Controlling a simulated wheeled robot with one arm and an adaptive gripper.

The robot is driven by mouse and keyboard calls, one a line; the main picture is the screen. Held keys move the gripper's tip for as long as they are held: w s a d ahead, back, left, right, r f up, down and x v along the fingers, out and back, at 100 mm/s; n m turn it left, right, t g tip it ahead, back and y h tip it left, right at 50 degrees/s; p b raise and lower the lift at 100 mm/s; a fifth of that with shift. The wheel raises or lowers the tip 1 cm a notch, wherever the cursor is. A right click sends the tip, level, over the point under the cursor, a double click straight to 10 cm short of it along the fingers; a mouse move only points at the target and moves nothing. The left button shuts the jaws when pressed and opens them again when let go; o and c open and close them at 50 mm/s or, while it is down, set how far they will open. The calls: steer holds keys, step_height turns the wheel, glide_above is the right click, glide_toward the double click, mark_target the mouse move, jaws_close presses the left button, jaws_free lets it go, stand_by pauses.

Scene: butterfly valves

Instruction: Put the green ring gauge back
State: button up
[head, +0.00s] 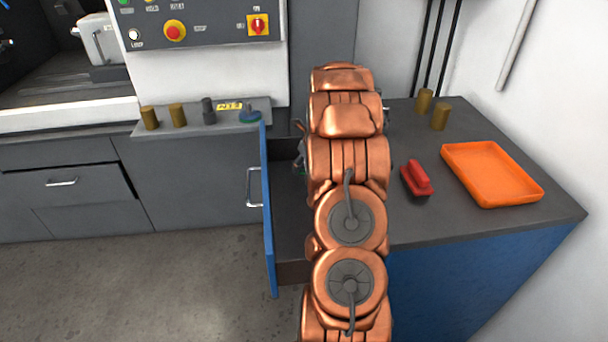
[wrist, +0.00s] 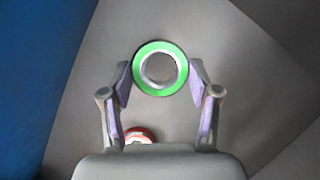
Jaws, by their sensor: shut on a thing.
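The green ring gauge (wrist: 137,78), a green band around a pale metal ring with an open centre, is between the fingertips of my gripper (wrist: 159,76) in the wrist view. My gripper is shut on it, with a lilac pad on either side. Behind it is a grey surface, the floor of the open drawer (head: 289,232). I cannot tell whether the ring touches that floor. A red and white ring (wrist: 140,135) lies lower down, partly hidden by the gripper body. In the head view, my arm hides most of the gripper and the drawer inside.
The drawer's blue front (head: 268,215) stands out from the bench. A ledge (head: 190,126) holds brass and dark cylinders and a blue-green round piece (head: 250,117). An orange tray (head: 492,173), a red-handled brush (head: 417,180) and brass cylinders (head: 439,117) stand on the right worktop.

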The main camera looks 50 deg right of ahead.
mark_target(304, 181)
steer(key=shift+f, duration=2.1)
steer(key=shift+f, duration=0.1)
steer(key=o, duration=1.6)
steer(key=v, duration=1.2)
steer(key=shift+a+b, duration=0.1)
steer(key=shift+b, duration=0.3)
